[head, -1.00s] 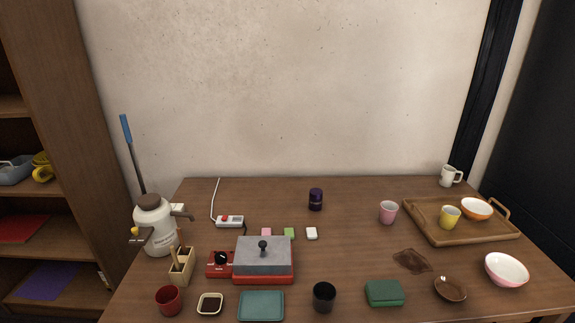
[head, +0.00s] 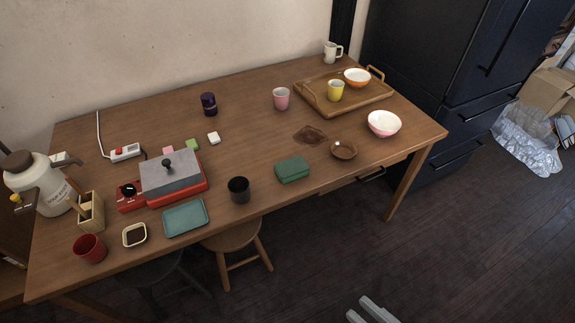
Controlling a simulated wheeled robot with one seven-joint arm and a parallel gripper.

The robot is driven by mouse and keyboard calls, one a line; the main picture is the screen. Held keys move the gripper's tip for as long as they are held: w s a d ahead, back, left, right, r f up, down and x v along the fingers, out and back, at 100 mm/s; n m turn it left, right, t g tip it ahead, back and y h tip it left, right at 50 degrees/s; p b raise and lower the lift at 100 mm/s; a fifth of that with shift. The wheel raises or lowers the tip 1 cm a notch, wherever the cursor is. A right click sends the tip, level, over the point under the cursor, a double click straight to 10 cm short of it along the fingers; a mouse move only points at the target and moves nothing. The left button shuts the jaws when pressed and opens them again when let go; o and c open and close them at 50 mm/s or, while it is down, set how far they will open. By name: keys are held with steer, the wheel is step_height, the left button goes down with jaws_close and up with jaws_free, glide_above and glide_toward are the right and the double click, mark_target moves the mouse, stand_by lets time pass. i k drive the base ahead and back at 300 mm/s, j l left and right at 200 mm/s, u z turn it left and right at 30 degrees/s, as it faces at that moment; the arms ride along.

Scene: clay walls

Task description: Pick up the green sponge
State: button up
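A small light green block (head: 192,145) lies on the wooden table, between a pink block (head: 168,151) and a white block (head: 213,138), behind the red and grey cooker. A larger dark green block (head: 292,169) lies near the table's front edge, right of a black cup. I cannot tell for certain from its look which of the two is the sponge. My gripper (head: 372,311) shows only in part at the bottom edge, over the floor in front of the table. Its two grey fingers look apart, with nothing seen between them.
Near the dark green block are the black cup (head: 239,190), a brown bowl (head: 344,150) and a dark stain (head: 310,135). The red cooker (head: 172,177) and teal tray (head: 185,217) stand left. A stool (head: 233,241) is under the front edge.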

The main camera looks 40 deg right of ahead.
mark_target(289, 170)
steer(key=i+j+z, duration=0.15)
steer(key=i+j, duration=0.25)
steer(key=i+j+z, duration=0.15)
steer(key=i+j, duration=0.2)
steer(key=i+j+z, duration=0.15)
steer(key=i+j, duration=0.2)
steer(key=j, duration=0.15)
steer(key=i+j+z, duration=0.15)
steer(key=i+j, duration=0.2)
steer(key=j, duration=0.15)
